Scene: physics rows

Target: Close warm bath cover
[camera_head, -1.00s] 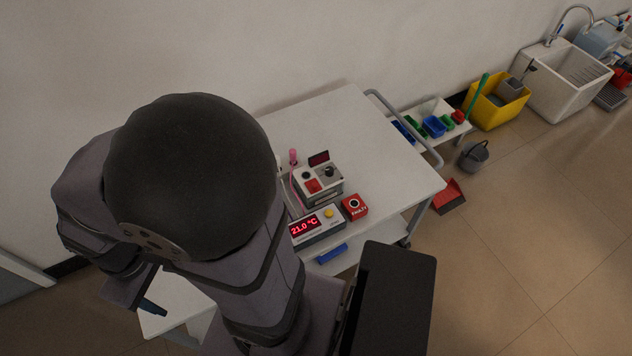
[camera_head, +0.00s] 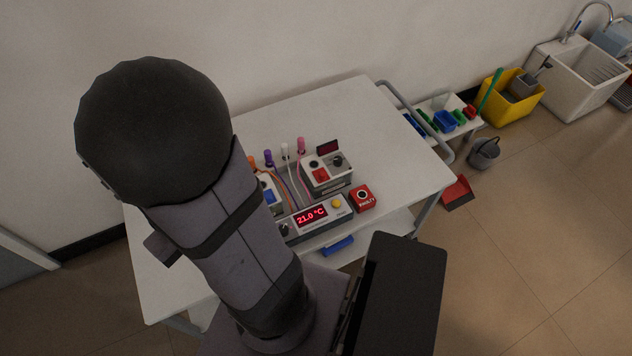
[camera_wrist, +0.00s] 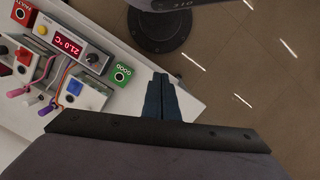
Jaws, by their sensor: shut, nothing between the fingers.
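Two small grey-white box units stand on the white table. The one with a red square (camera_head: 320,174) is in clear view in the head view. The one with a blue square (camera_head: 268,197) is partly behind my arm. They also show at the left in the wrist view, the red-marked unit (camera_wrist: 30,58) and the blue-marked unit (camera_wrist: 82,94). I cannot tell which is the warm bath, or make out its cover's state. My gripper (camera_wrist: 160,84) is shut and empty near the table's edge, apart from the units. My arm hides it in the head view.
A controller with a red 21.0 °C display (camera_head: 312,217) stands in front of the units. A red button box (camera_head: 362,198) and a green button box (camera_wrist: 121,75) flank it. Several coloured handles with cables rise behind. The table's back (camera_head: 330,108) is clear.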

